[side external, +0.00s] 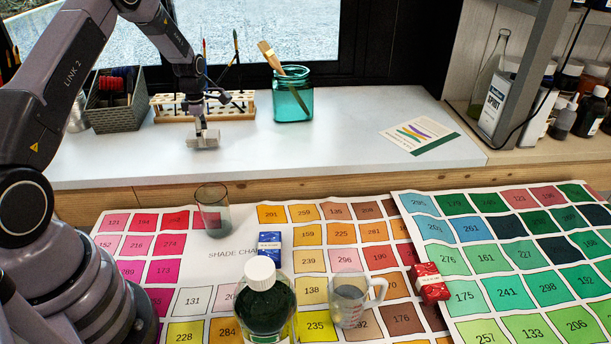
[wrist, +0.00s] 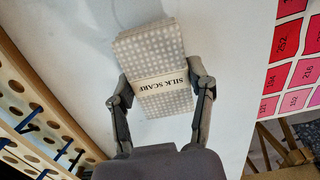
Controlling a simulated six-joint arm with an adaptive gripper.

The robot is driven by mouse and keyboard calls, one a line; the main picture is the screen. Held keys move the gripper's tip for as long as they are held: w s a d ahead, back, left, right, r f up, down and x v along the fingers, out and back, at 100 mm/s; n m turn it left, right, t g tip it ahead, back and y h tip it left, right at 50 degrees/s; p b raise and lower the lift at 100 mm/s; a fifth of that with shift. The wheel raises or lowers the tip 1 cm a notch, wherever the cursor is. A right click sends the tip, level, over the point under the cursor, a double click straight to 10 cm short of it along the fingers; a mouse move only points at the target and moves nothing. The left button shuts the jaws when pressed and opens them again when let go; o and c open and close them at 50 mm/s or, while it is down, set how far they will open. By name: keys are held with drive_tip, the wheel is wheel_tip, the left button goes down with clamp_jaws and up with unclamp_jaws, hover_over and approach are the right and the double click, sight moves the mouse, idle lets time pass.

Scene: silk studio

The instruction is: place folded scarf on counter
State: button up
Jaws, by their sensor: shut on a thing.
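The folded scarf (wrist: 152,45) is grey with pale dots and a pale band reading "SILK SCARF". My gripper (wrist: 160,82) is shut on it, one finger at each side edge. In the side view the scarf (side external: 203,141) is a small grey block below my gripper (side external: 201,130), over the white counter (side external: 330,150) in front of the wooden rack. It is low over the counter; I cannot tell whether it touches. The counter also fills the middle of the wrist view.
Behind stand a wooden rack (side external: 240,112) with holes, a grey basket (side external: 117,102) and a teal jar (side external: 293,100) with brushes. A card (side external: 420,133) lies at right. Below the counter, shade charts hold a glass (side external: 213,212), bottle (side external: 264,305) and mug (side external: 350,300). The counter between jar and card is clear.

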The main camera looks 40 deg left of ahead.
drive_tip(key=shift+f, duration=0.65)
drive_tip(key=shift+f, duration=0.1)
drive_tip(key=o, duration=1.1)
